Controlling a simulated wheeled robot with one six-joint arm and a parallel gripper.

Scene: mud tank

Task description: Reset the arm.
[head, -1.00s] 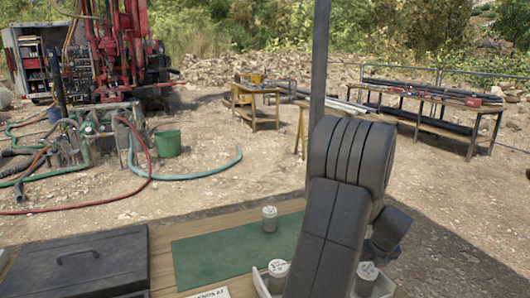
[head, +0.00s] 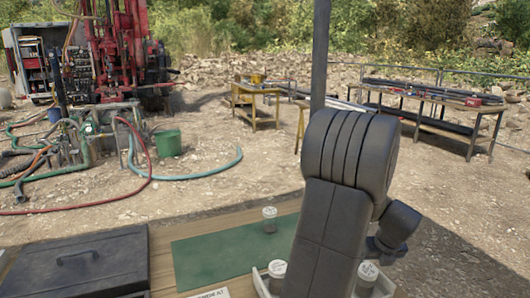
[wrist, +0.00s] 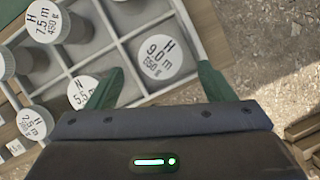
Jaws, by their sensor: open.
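My arm rises on the right of the head view, in front of the table, and its gripper end is hidden there behind the arm links. In the wrist view my gripper (wrist: 158,85) is open, with two green fingers apart. Between and beyond the fingertips is a white-lidded jar marked "H 9.0 m 650 g" (wrist: 160,57). It sits in a compartment of a pale divided tray (wrist: 120,18). I cannot tell that either finger touches it.
Other labelled jars stand in or beside the tray, such as "H 7.5 m" (wrist: 43,22). In the head view a jar (head: 269,219) stands on a green mat (head: 215,255). A dark case (head: 80,265) lies at left. A thin post (head: 319,60) rises behind my arm.

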